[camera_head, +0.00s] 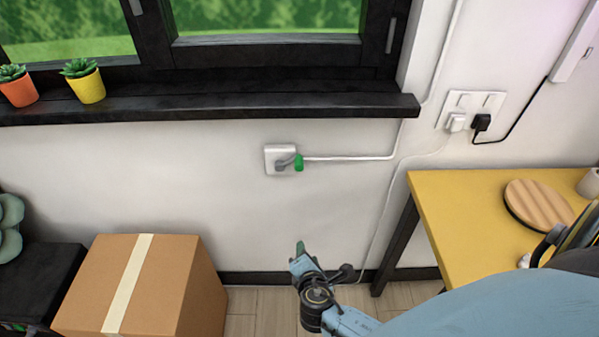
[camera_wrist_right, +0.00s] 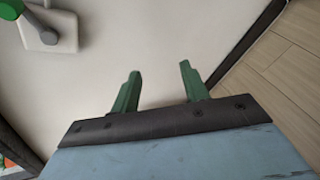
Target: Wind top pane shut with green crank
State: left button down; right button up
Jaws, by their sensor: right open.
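The green crank (camera_head: 298,162) is a short grey arm with a green knob on a white wall plate (camera_head: 271,153), below the black window sill. It also shows at the top left of the right wrist view (camera_wrist_right: 12,9), with its grey arm and plate. My right gripper (camera_head: 300,246) is below the crank in the head view, apart from it. In the right wrist view its two green fingers (camera_wrist_right: 158,80) are spread with nothing between them. The window pane (camera_head: 265,60) shows only its lower part at the top. My left gripper is not in view.
Orange (camera_head: 20,92) and yellow (camera_head: 88,88) plant pots stand on the sill (camera_head: 220,103). A cardboard box (camera_head: 175,275) is at lower left. A yellow table (camera_head: 455,205) is at right, and sockets (camera_head: 470,110) are above it. The wall around the crank is clear.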

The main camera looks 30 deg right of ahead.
aim_at(300, 169)
jog(key=w+r+n+t+h, duration=0.1)
jog(key=w+r+t+h, duration=0.1)
jog(key=r, duration=0.6)
jog(key=w+r+n+t+h, duration=0.2)
jog(key=w+r, duration=0.1)
jog(key=r, duration=0.5)
jog(key=b+x, duration=0.1)
jog(key=x, duration=1.1)
jog(key=shift+w+d+r+b, duration=0.1)
jog(key=shift+d+b, duration=0.2)
jog(key=shift+d, duration=0.05)
jog(key=shift+w+d, duration=0.1)
jog(key=shift+w, duration=0.05)
jog(key=c, duration=0.9)
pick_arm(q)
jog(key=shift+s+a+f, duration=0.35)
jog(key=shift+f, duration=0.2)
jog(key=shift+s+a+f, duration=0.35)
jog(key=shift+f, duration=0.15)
pick_arm(e)
grip_shut()
